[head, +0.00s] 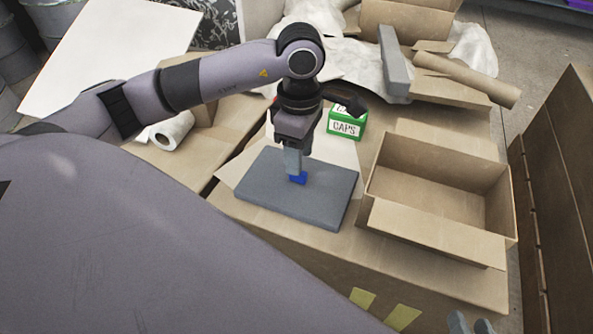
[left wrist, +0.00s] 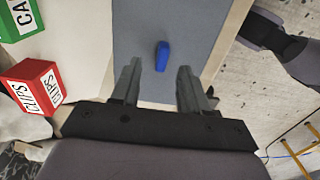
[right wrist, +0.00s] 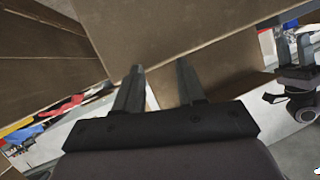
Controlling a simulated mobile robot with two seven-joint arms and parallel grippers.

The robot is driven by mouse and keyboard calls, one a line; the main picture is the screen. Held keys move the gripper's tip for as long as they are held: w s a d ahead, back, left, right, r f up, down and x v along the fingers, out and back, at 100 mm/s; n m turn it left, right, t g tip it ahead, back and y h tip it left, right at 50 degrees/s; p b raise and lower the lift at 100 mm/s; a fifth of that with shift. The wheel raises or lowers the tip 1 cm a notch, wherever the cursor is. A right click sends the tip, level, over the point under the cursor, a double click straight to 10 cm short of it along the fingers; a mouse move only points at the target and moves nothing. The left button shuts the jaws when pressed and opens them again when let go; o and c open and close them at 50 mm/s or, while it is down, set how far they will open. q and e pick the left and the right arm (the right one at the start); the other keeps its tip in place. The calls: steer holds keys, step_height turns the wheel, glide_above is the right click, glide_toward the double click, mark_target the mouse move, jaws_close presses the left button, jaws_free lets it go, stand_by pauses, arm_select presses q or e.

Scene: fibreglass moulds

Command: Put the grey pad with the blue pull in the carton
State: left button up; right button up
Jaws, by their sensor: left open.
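The grey pad (head: 255,185) lies flat on the cardboard-topped surface, with its blue pull (head: 298,178) near its middle. My left gripper (head: 294,170) points down over the pad, its fingers open at the pull. In the left wrist view the pull (left wrist: 162,57) shows between the two fingertips (left wrist: 159,68), with a gap on each side, over the grey pad (left wrist: 185,25). The open carton (head: 430,232) stands right of the pad, and its visible inside is empty. My right gripper (head: 471,324) is at the bottom edge; the right wrist view shows its fingers (right wrist: 160,68) apart and empty.
A green CAPS box (head: 346,122) stands behind the pad; a red CLIPS box (left wrist: 37,84) is beside it. A paper roll (head: 172,130) lies at left. A cardboard tube (head: 468,80) and grey block (head: 394,60) lie behind the carton. Tall cardboard (head: 570,180) stands at right.

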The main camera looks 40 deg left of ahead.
mark_target(298, 179)
arm_select(q)
steer(key=f, duration=0.1)
steer(key=f+b, duration=0.1)
steer(key=f, duration=0.1)
steer(key=shift+s, duration=0.25)
arm_select(e)
steer(key=shift+w+a+f+y, duration=0.1)
steer(key=shift+a+f+y, duration=0.15)
steer(key=shift+a, duration=0.15)
steer(key=shift+w+a+f+y, duration=0.1)
steer(key=shift+a+y, duration=0.15)
steer(key=shift+a, duration=0.15)
arm_select(q)
steer(key=shift+w+f+b, duration=0.1)
steer(key=shift+f+b, duration=0.35)
arm_select(e)
steer(key=shift+w+a+r, duration=0.1)
steer(key=shift+a+r, duration=0.05)
steer(key=shift+a, duration=0.2)
arm_select(q)
jaws_close()
steer(key=shift+r, duration=0.1)
